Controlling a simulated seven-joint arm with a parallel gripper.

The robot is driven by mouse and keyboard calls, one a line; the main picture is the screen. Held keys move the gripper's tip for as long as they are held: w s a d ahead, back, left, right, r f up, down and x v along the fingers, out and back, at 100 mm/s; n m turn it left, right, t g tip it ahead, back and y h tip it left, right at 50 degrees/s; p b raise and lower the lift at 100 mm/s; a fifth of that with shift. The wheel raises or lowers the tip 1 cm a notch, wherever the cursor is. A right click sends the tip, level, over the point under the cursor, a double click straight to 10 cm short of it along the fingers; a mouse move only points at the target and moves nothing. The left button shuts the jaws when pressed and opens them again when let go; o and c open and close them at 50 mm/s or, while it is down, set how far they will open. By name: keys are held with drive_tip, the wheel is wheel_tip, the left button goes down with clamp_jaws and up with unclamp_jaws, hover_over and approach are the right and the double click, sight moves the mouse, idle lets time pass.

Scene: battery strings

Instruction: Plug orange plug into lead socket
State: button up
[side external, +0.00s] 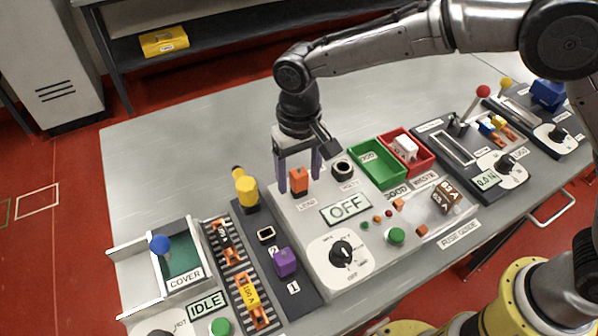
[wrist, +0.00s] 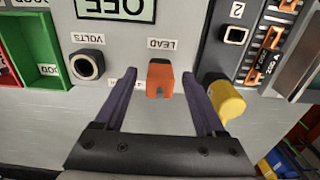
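The orange plug (side external: 299,180) stands upright on the grey panel at the position marked LEAD; it also shows in the wrist view (wrist: 160,80) beside the LEAD label. The lead socket itself is hidden under the plug, so how deep the plug sits cannot be told. My gripper (side external: 299,186) is above the panel with its purple fingers on either side of the plug. In the wrist view my gripper (wrist: 160,76) is open, with clear gaps between both fingers and the plug.
The round VOLTS socket (side external: 342,168) is beside it, empty. A yellow plug (side external: 246,190) stands on the dark strip at left, and a purple plug (side external: 285,261) sits nearer. Green (side external: 377,181) and red (side external: 425,168) bins lie to the right. The table's far left is clear.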

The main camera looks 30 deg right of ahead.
drive_tip(key=shift+r, duration=0.1)
wheel_tip(320, 180, up, 14)
idle(0.6)
drive_tip(key=d+r+m+t, duration=0.1)
drive_tip(key=d+r+m, duration=0.1)
drive_tip(key=d+r, duration=0.65)
drive_tip(key=s+d+r+m+t, duration=0.1)
drive_tip(key=s+d+r+t, duration=0.2)
drive_tip(key=s+d, duration=0.85)
drive_tip(key=s+d+f+n, duration=0.1)
drive_tip(key=s+d+f, duration=0.3)
drive_tip(key=s+f, duration=0.2)
drive_tip(key=s+d+f+n+t, duration=0.1)
drive_tip(key=s+d+f+n, duration=0.1)
drive_tip(key=s+d+f, duration=0.2)
wheel_tip(320, 180, down, 2)
drive_tip(key=s, duration=0.2)
drive_tip(key=shift+s+d+f+t, duration=0.2)
drive_tip(key=shift+s+d+t, duration=0.05)
drive_tip(key=shift+s+t, duration=0.05)
